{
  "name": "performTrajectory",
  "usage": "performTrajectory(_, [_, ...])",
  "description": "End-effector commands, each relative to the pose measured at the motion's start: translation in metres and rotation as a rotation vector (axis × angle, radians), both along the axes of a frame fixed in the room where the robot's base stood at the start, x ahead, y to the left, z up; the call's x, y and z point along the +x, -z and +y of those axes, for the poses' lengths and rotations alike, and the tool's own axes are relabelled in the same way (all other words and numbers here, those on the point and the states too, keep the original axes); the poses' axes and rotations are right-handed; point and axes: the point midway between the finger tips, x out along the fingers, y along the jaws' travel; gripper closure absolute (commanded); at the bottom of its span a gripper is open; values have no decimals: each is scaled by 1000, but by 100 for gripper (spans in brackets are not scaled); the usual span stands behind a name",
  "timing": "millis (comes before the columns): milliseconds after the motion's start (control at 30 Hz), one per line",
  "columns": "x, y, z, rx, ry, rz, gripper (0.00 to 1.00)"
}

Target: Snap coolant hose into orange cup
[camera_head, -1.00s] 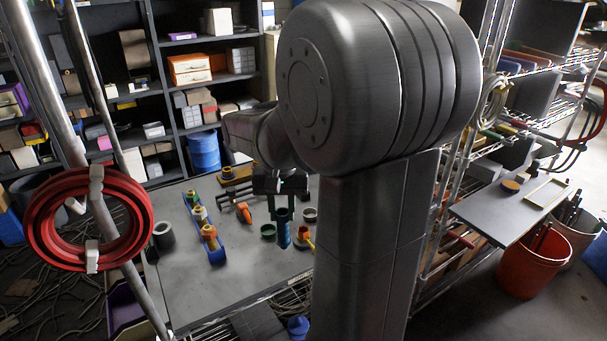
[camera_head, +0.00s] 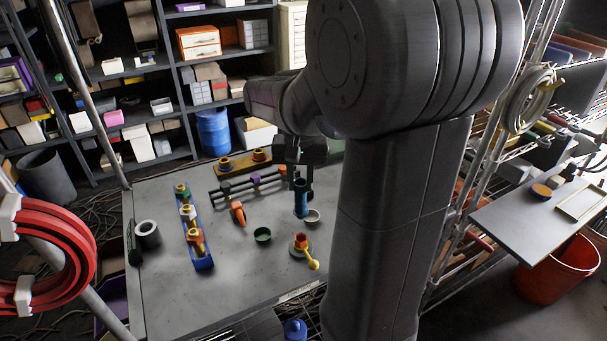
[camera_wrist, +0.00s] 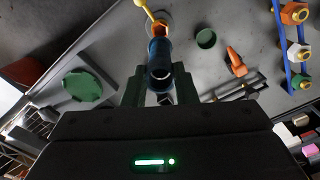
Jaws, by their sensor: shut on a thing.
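My gripper (camera_head: 301,188) is shut on a blue tube, the coolant hose (camera_head: 301,203), and holds it upright over the table. In the wrist view the hose (camera_wrist: 159,58) sits between my gripper's two fingers (camera_wrist: 160,88), its open near end facing the camera. An orange cup (camera_head: 301,240) stands on a grey round base with a yellow lever. In the head view it is nearer the camera than the hose, and the two look apart. In the wrist view the orange cup (camera_wrist: 162,27) shows just past the hose's far end, partly hidden by it.
The table's front (camera_head: 235,290) is clear.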

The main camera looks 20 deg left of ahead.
Motion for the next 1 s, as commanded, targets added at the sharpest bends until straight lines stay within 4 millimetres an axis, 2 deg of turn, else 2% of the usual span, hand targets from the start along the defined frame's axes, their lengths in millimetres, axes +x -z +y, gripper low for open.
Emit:
performTrajectory(267, [-1,-1,0,-1,0,0,100])
performTrajectory(800, [-1,49,0,-1,1,1,100])
performTrajectory(1000, [-1,57,0,0,1,-1,100])
